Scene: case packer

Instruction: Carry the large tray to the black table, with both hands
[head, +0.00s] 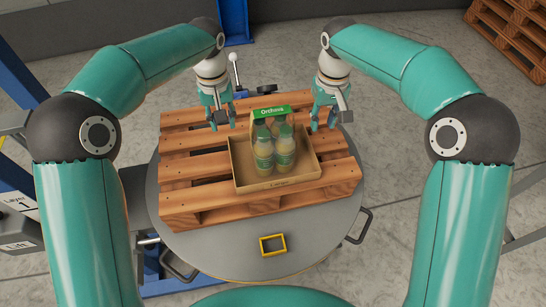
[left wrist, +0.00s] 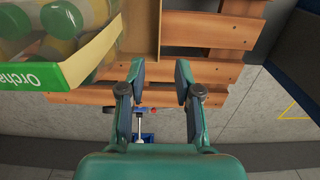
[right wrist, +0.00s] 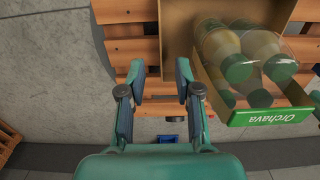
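The large tray is a shallow brown cardboard tray (head: 278,182) on a wooden pallet. It holds a pack of several green-capped bottles (head: 264,152) with a green "Orchava" strip (head: 271,112). My left gripper (head: 218,112) is open and empty, beyond the tray's far left corner. In the left wrist view, a tray wall (left wrist: 141,30) lies ahead of its parted fingers (left wrist: 153,75). My right gripper (head: 329,112) is open and empty near the far right corner. In the right wrist view, the tray (right wrist: 177,35) lies ahead of its fingers (right wrist: 161,80). I cannot identify a black table.
The pallet (head: 188,168) rests on a round grey turntable (head: 230,250) with side handles. A yellow frame (head: 273,244) lies at its front. Blue posts (head: 234,20) stand behind and at left. More pallets (head: 515,35) are at the back right. Grey floor is open at right.

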